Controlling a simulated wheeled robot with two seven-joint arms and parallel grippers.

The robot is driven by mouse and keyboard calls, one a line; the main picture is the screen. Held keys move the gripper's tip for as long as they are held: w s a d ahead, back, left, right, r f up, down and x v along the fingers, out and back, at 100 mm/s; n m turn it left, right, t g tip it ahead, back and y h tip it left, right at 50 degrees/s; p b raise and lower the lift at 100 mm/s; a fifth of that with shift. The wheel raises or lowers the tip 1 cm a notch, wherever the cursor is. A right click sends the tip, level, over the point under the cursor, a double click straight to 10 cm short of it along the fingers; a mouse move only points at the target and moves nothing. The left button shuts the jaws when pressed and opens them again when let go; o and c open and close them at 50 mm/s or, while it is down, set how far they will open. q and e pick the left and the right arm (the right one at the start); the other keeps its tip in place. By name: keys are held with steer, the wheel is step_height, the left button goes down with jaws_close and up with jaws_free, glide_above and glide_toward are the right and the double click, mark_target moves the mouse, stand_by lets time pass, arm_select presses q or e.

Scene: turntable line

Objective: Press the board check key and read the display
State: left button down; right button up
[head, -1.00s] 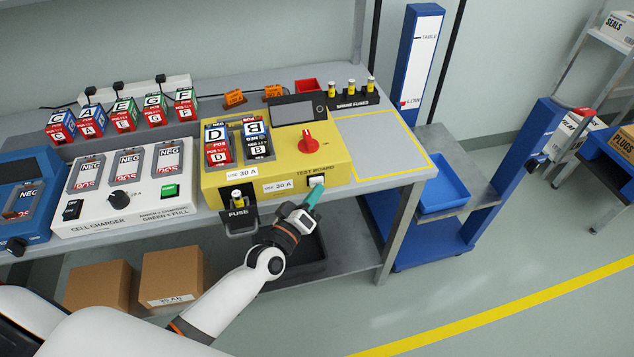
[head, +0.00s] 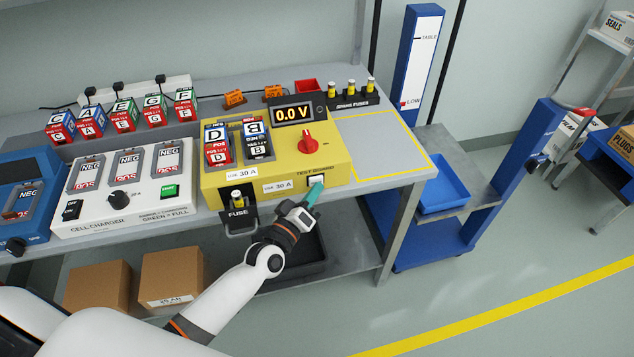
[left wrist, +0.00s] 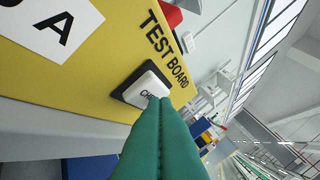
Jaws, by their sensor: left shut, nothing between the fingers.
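The yellow test board (head: 215,183) stands on the bench, with cells D (head: 215,134) and B (head: 257,150) in its bays. Its display (head: 292,114) is lit and reads 0.0 V. The white check key (head: 316,180) is on the front face, under the words TEST BOARD. My left gripper (head: 313,190) is shut and empty, its teal fingertips at the key. In the left wrist view the fingertips (left wrist: 158,103) cover part of the key (left wrist: 146,88) and appear to touch it. The red knob (head: 307,141) is on the board's top. My right gripper is not in view.
A fuse drawer (head: 239,224) sticks out at the board's front left. The cell charger (head: 95,215) is to the left, with several cells behind it. A yellow-outlined area (head: 378,142) to the right is clear. Spare fuses (head: 351,88) stand behind.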

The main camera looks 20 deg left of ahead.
arm_select(q)
steer(key=shift+s+d+p, duration=0.35)
steer(key=shift+s+d, duration=0.1)
steer(key=shift+s, duration=0.25)
steer(key=s+d+p, duration=0.1)
steer(key=s, duration=0.1)
steer(key=s+d, duration=0.1)
steer(key=s, duration=0.1)
steer(key=shift+d+p, duration=0.4)
stand_by(0.5)
